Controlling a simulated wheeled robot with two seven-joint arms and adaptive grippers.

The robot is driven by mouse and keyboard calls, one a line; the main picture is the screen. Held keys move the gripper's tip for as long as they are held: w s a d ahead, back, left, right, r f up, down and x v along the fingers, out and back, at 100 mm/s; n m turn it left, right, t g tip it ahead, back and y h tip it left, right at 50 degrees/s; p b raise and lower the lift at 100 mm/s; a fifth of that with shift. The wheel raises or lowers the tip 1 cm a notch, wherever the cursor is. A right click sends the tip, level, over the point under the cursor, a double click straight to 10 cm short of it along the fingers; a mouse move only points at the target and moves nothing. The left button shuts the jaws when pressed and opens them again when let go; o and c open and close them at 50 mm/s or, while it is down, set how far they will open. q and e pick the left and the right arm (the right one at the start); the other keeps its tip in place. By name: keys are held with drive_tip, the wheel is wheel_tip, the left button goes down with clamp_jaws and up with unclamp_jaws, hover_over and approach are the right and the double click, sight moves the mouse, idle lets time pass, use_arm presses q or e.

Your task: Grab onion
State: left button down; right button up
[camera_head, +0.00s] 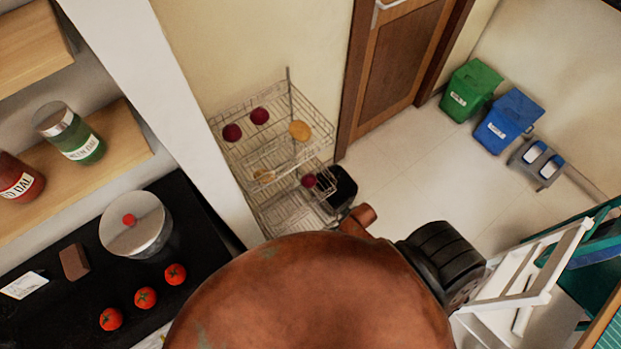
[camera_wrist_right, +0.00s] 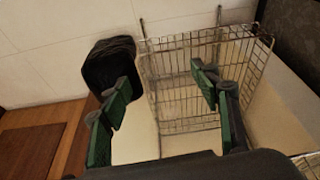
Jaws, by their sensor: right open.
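Dark red round onions show on the wire rack in the head view: two on the top basket (camera_head: 260,116) and one lower down (camera_head: 309,181). Two yellowish-tan round items (camera_head: 299,131) also lie on the rack. In the right wrist view my right gripper (camera_wrist_right: 164,92) is open and empty, with green pads apart. It faces a wire basket (camera_wrist_right: 185,108), and no onion shows between the fingers or in the visible part of that basket. My left gripper is not in view.
A black bin (camera_wrist_right: 110,66) stands beside the basket. A counter with tomatoes (camera_head: 145,298) and a lidded pot (camera_head: 135,223) is left.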

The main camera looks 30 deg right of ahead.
drive_tip(key=w+a+r+n+p, duration=0.15)
drive_tip(key=w+r, duration=0.25)
drive_tip(key=r, duration=1)
wheel_tip(320, 180, up, 4)
drive_tip(key=n+t+y+p, duration=0.1)
drive_tip(key=n+t+y, duration=0.1)
hover_over(312, 179)
drive_tip(key=s, duration=0.3)
drive_tip(key=shift+w+d+f, duration=0.2)
drive_tip(key=shift+w+f, duration=0.1)
drive_tip(key=shift+f, duration=0.25)
drive_tip(key=shift+w+d+f, duration=0.15)
drive_tip(key=shift+w+f, duration=0.15)
drive_tip(key=shift+f, duration=0.25)
drive_tip(key=b+x, duration=0.1)
drive_tip(key=x, duration=0.4)
drive_tip(key=shift+f, duration=0.25)
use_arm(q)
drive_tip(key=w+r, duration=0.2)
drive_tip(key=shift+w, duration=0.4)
use_arm(e)
drive_tip(key=shift+c, duration=0.2)
drive_tip(key=c, duration=0.9)
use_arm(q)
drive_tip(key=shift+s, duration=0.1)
use_arm(e)
drive_tip(key=shift+r, duration=0.1)
